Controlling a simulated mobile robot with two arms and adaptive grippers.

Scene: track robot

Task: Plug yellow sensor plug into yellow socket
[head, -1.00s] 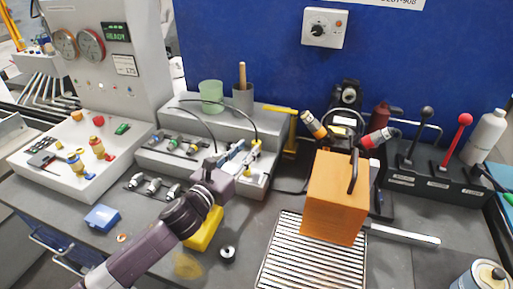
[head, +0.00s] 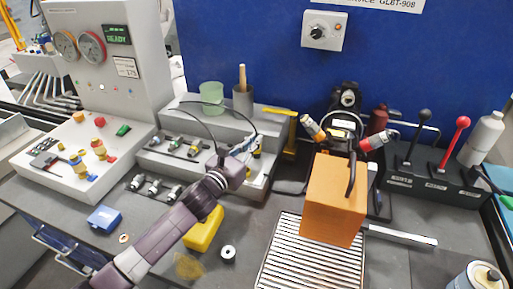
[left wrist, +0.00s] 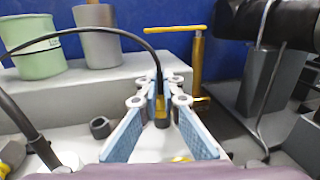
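My left gripper (head: 240,157) reaches in over the grey stepped block. In the left wrist view its blue-padded fingers (left wrist: 160,98) are apart. A yellow plug (left wrist: 162,106) with a black cable stands upright between them, with a small gap visible on each side. In the head view the yellow plug (head: 258,146) shows just beyond the fingers, partly hidden by them. The cable arches to the left. I cannot make out for sure which fitting is the yellow socket. My right gripper is in neither view.
A green cup (head: 211,95) and a grey cup (head: 243,98) stand on the block's upper step. A yellow T-handle (head: 290,130) stands right of the plug. An orange box (head: 333,205) is further right. Metal connectors (head: 155,187) lie in front of the block.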

